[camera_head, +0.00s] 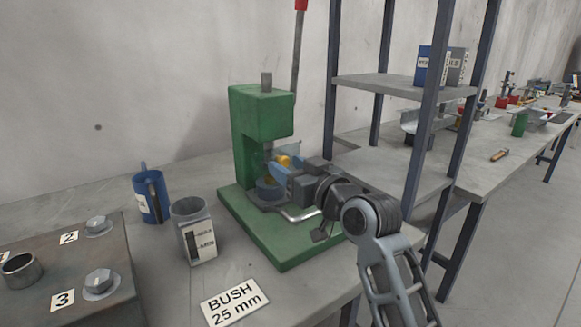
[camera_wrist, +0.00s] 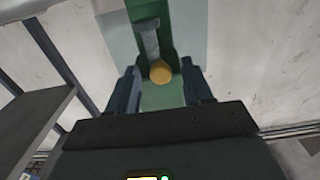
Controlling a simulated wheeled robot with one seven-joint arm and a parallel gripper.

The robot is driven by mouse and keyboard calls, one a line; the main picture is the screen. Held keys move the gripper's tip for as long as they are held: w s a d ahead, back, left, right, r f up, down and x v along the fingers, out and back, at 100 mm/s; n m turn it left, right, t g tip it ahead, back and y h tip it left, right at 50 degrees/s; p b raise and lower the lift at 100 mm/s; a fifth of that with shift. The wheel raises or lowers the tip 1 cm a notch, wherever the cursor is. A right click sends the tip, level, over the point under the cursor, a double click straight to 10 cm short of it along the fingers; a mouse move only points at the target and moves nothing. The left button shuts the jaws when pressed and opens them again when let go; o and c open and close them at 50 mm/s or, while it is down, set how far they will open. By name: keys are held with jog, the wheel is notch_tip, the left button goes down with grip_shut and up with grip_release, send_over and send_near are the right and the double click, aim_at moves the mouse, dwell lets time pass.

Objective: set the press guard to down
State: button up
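The green press (camera_head: 262,125) stands on the bench in the head view. Its guard looks like a clear, faintly tinted panel (camera_head: 291,150) at the front of the press, with a yellow knob (camera_head: 284,161). In the wrist view the yellow knob (camera_wrist: 160,72) lies between my two fingers, at the end of a grey bar (camera_wrist: 149,42). My gripper (camera_head: 281,174) is at the press front, just by the knob. In the wrist view its fingers (camera_wrist: 160,88) are apart, with gaps beside the knob. My gripper partly hides the guard's lower part in the head view.
The press lever (camera_head: 297,60) rises behind with a red grip. A blue mug (camera_head: 148,200), a grey labelled container (camera_head: 192,232) and a "BUSH 25 mm" card (camera_head: 233,301) lie left and front. A shelf rack (camera_head: 405,88) stands close on the right.

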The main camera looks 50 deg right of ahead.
jog(key=shift+s, duration=0.1)
jog(key=b+v, duration=0.1)
jog(key=v, duration=0.6)
jog(key=shift+s, duration=0.35)
jog(key=shift+a, duration=0.15)
jog(key=shift+g+y, duration=0.3)
jog(key=shift+g, duration=0.3)
jog(key=s+a+f, duration=0.1)
jog(key=a+f, duration=0.1)
jog(key=s+a+f, duration=0.2)
jog(key=f, duration=0.1)
jog(key=s+a+f, duration=0.2)
jog(key=f, duration=0.1)
jog(key=s+a+f+n+y, duration=0.1)
jog(key=s+a+f, duration=0.1)
jog(key=s+a, duration=0.3)
jog(key=s+a+f+n+g+y, duration=0.1)
jog(key=s+a, duration=0.3)
jog(key=s, duration=0.6)
jog(key=s+a+f+n+y, duration=0.1)
jog(key=s+a+f+y, duration=0.1)
jog(key=s+a, duration=0.3)
jog(key=s+f, duration=0.1)
jog(key=s, duration=0.2)
jog(key=shift+s+a+f, duration=0.3)
jog(key=shift+s+f, duration=0.05)
jog(key=shift+f, duration=0.05)
